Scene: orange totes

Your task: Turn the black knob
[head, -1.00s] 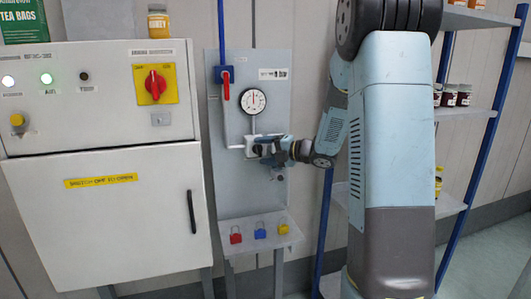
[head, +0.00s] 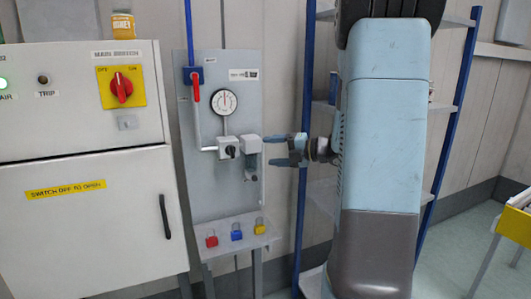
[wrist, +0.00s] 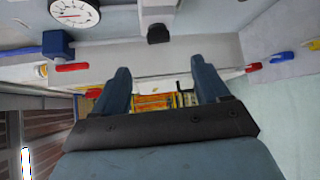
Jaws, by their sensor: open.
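The black knob (head: 231,152) sits on a small grey valve body on the upright grey panel (head: 196,190), below a round dial gauge (head: 224,102). My gripper (head: 268,151) is to the right of the knob, near the panel's right edge. Its two fingers are apart with nothing between them, and it does not touch the knob. A light box-like fitting (head: 249,144) lies between knob and fingertips in the head view. In the wrist view my gripper (wrist: 162,70) is also open; a black part (wrist: 158,33) on a light fitting shows beyond it, and I cannot tell if this is the knob.
A red lever (head: 196,87) hangs above left of the knob. Red, blue and yellow padlocks (head: 237,232) are on a small shelf below. A white cabinet (head: 90,215) with a red switch (head: 121,87) stands left. A blue-posted rack (head: 302,215) stands behind my arm.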

